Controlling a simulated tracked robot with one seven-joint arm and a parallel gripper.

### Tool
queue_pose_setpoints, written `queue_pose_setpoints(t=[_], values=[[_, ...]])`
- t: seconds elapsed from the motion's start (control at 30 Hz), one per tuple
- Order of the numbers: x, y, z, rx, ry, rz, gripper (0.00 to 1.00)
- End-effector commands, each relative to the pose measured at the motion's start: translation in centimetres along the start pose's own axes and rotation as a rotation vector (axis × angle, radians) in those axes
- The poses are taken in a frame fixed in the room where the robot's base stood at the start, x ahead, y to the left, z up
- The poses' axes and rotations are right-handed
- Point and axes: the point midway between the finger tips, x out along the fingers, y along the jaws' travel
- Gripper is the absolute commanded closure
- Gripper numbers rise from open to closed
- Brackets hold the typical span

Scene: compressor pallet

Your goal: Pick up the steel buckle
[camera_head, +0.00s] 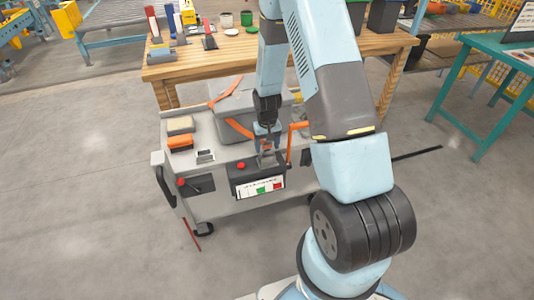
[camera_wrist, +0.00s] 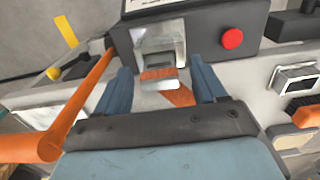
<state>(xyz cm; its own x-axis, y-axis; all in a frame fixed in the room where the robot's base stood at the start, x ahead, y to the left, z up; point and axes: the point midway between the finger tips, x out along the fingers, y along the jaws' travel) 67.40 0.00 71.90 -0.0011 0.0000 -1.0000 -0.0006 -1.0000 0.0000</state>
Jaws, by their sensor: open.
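The steel buckle (camera_wrist: 160,40) is a bright metal frame with an orange strap (camera_wrist: 180,97) running from it, at the upper middle of the wrist view. It sits against a dark box. My gripper (camera_wrist: 160,66) is open, its two blue fingers apart on either side of the buckle and strap, with nothing held. In the head view my gripper (camera_head: 266,132) points down over the front of the grey cart, just above the buckle (camera_head: 267,158), which is small and partly hidden there. I cannot tell whether the fingers touch it.
An orange bar (camera_wrist: 80,110) stands close on the left of my gripper in the wrist view. A red button (camera_wrist: 232,38) is on the dark box to the right. A second metal frame (camera_wrist: 295,78) lies farther right. A wooden table (camera_head: 180,68) stands behind the cart.

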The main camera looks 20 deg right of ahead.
Motion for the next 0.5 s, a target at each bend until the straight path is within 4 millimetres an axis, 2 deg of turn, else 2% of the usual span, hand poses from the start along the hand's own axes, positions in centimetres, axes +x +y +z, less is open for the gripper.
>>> queue_pose_setpoints(t=[0.2, 0.5], values=[[1.9, 0.0, 0.0, 0.000, 0.000, 0.000, 0.30], [2.0, 0.1, -0.1, 0.000, 0.001, 0.000, 0.32]])
